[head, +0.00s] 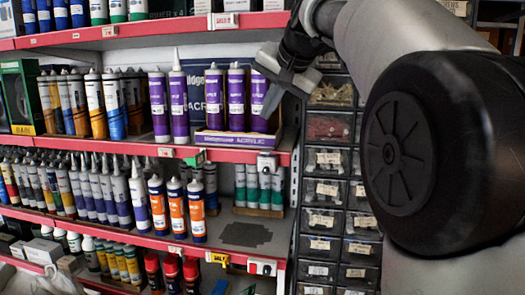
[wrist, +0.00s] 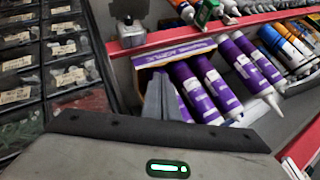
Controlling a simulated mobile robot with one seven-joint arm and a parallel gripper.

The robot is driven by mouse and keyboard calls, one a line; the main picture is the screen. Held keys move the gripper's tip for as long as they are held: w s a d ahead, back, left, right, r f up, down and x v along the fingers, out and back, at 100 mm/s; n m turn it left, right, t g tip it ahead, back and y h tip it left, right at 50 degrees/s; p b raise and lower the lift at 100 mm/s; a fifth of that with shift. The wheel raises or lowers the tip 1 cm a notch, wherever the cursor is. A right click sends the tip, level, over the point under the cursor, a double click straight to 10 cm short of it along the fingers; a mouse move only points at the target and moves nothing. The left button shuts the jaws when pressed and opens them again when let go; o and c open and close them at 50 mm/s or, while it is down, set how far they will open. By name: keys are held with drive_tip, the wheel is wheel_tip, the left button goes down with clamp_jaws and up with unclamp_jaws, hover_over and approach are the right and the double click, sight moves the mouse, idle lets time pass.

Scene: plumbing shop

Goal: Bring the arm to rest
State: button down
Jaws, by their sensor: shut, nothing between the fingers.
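My gripper (head: 273,103) is at the upper middle of the head view, in front of the right end of a shelf of tubes. My arm reaches in from the upper right. In the wrist view my gripper (wrist: 157,82) shows its grey fingers together, with nothing between them. Behind the fingers is an open box (head: 238,140) of purple tubes, which also shows in the wrist view (wrist: 200,47). Purple tubes (wrist: 215,85) lie close beside the fingers in that picture; I cannot tell whether they touch.
Red-edged shelves (head: 130,147) packed with tubes and bottles fill the left and middle. A cabinet of labelled small drawers (head: 325,190) stands right of the shelves, behind my arm. A bare dark patch (head: 245,235) shows on the lower shelf.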

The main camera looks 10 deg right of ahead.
drive_tip(key=s+f+n+g+h, duration=0.1)
drive_tip(key=s+f+n, duration=0.2)
drive_tip(key=s+f, duration=1)
drive_tip(key=s+f+n+g+h, duration=0.1)
drive_tip(key=s+f+n+g, duration=0.1)
drive_tip(key=s+f, duration=1.2)
drive_tip(key=s+n, duration=0.1)
drive_tip(key=s, duration=0.4)
drive_tip(key=shift+s+a, duration=0.15)
drive_tip(key=shift+s, duration=0.2)
drive_tip(key=shift+f, duration=0.1)
